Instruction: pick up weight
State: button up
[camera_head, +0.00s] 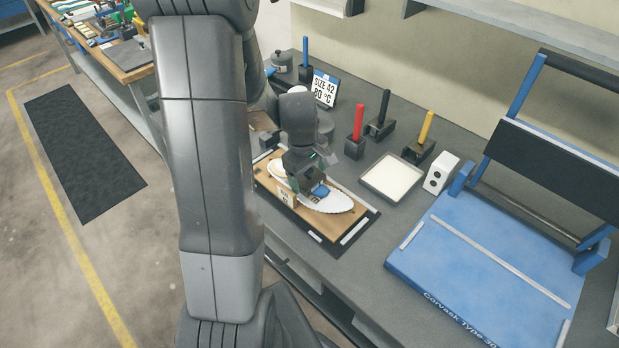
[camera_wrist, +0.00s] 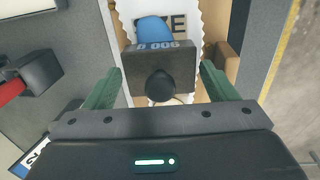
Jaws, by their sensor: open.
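In the head view my gripper (camera_head: 312,188) is low over the insole (camera_head: 338,203) on a wooden board (camera_head: 305,222); the weight is mostly hidden there.
A blue piece (camera_wrist: 154,30) lies beside the weight on the insole. A small cardboard box (camera_head: 286,194) stands close to the gripper. Red (camera_head: 358,120), black and yellow-handled tools stand behind. A white tray (camera_head: 392,178) and a blue press (camera_head: 480,270) are to the right.

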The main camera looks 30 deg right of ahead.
jog(key=shift+f, duration=0.55)
jog(key=shift+c, duration=0.5)
jog(key=c, duration=1.1)
jog(key=shift+d+r, duration=0.1)
jog(key=shift+c, duration=1.2)
